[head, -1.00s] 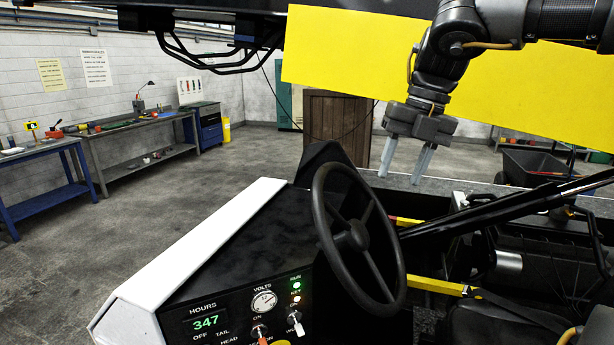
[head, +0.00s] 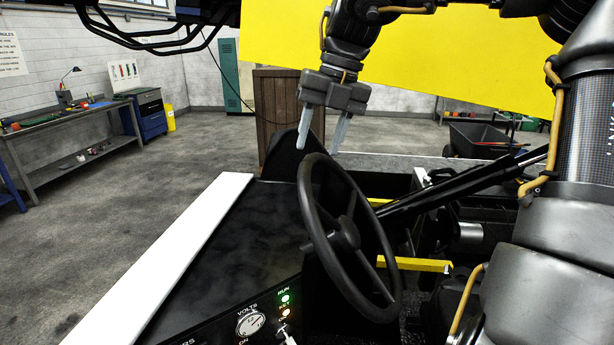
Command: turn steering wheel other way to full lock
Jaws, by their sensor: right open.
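The black steering wheel (head: 347,238) stands tilted on its column in the middle of the head view, with a round hub and spokes. My right gripper (head: 319,142) hangs above the wheel's top rim, fingers pointing down. Its two pale fingers are apart with nothing between them. In the picture they are just above the rim; whether they touch it I cannot tell, but they look clear of it. My left gripper is not in view.
A dashboard with a voltmeter (head: 251,323) and lit lamps lies below left of the wheel. A white panel edge (head: 165,255) runs along its left. Black bars (head: 470,185) slope right of the wheel. A yellow panel (head: 440,55) spans behind my right arm. Open floor lies left.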

